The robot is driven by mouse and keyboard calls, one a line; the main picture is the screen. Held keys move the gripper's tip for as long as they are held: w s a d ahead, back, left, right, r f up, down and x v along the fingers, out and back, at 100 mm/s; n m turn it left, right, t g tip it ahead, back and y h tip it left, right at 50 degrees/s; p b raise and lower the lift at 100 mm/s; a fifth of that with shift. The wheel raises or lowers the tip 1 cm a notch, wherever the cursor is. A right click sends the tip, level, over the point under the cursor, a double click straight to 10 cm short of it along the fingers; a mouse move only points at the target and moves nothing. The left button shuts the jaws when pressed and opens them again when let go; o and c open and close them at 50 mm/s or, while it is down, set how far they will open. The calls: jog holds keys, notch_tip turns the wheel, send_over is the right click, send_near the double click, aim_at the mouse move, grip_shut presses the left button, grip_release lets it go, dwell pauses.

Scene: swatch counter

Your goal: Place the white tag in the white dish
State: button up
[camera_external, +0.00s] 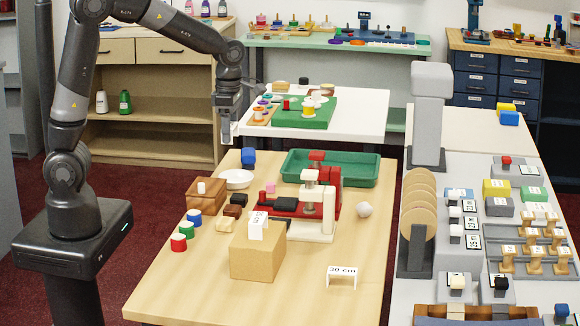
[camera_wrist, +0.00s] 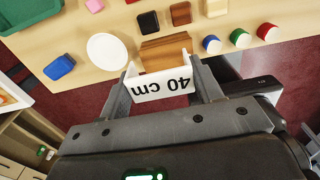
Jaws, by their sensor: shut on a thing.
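My gripper (camera_wrist: 162,88) is shut on a white tag (camera_wrist: 160,84) that reads "40 cm", upside down in the wrist view. In the external view my gripper (camera_external: 227,128) hangs above the back left corner of the wooden table, with the tag hard to make out. The white dish (camera_external: 237,179) lies empty on the table, below my gripper in that view. It also shows in the wrist view (camera_wrist: 107,54), up and left of the tag and apart from it. Other white tags stand on the table (camera_external: 341,271) and on a cardboard box (camera_external: 258,226).
A blue block (camera_external: 248,157) stands behind the dish and a green tray (camera_external: 330,168) to its right. A brown wooden box (camera_external: 206,190) sits in front of the dish. Small dark blocks and several coloured cylinders (camera_external: 178,243) lie nearby. A red and white press (camera_external: 310,205) stands mid-table.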

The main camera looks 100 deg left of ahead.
aim_at(234, 176)
notch_tip(234, 176, down, 8)
jog(key=a+f, duration=0.2)
jog(key=a, duration=0.1)
jog(key=s+a+f, duration=0.1)
jog(key=a+f, duration=0.1)
jog(key=a, duration=0.2)
jog(key=s+a+f, duration=0.1)
jog(key=a+f, duration=0.1)
jog(key=a, duration=0.2)
jog(key=shift+s+a+f, duration=0.15)
jog(key=shift+a+f, duration=0.05)
jog(key=shift+f, duration=2.05)
jog(key=shift+f, duration=0.1)
jog(key=o, duration=0.5)
jog(key=shift+o, duration=0.8)
notch_tip(234, 176, up, 12)
